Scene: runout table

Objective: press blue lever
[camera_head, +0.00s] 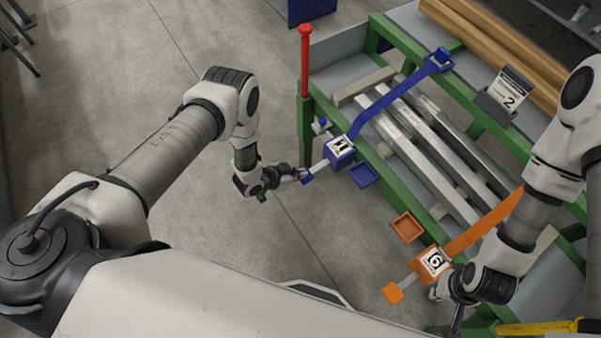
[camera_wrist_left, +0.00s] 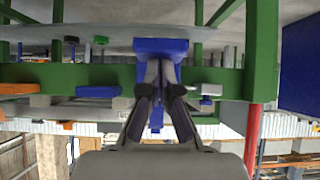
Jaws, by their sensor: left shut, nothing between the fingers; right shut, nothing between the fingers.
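The blue lever has a blue block with a black-and-white tag (camera_head: 340,150) on the green table frame. A pale bar runs from it down-left to a small blue end pad (camera_head: 307,178). My left gripper (camera_head: 297,175) is shut and empty, its fingertips right at this pad. In the left wrist view the blue pad (camera_wrist_left: 160,47) is just past the closed fingertips (camera_wrist_left: 158,72); I cannot tell whether they touch. My right gripper (camera_head: 457,318) is shut, partly hidden by its own arm, beside the orange lever block (camera_head: 433,262).
A blue strap (camera_head: 390,100) crosses metal bars on the runout table (camera_head: 304,120). A red-topped post (camera_head: 305,60) stands at its corner. Blue (camera_head: 363,174) and orange (camera_head: 407,227) trays hang on the front side. An orange pad (camera_head: 393,293) juts out. Open floor lies left.

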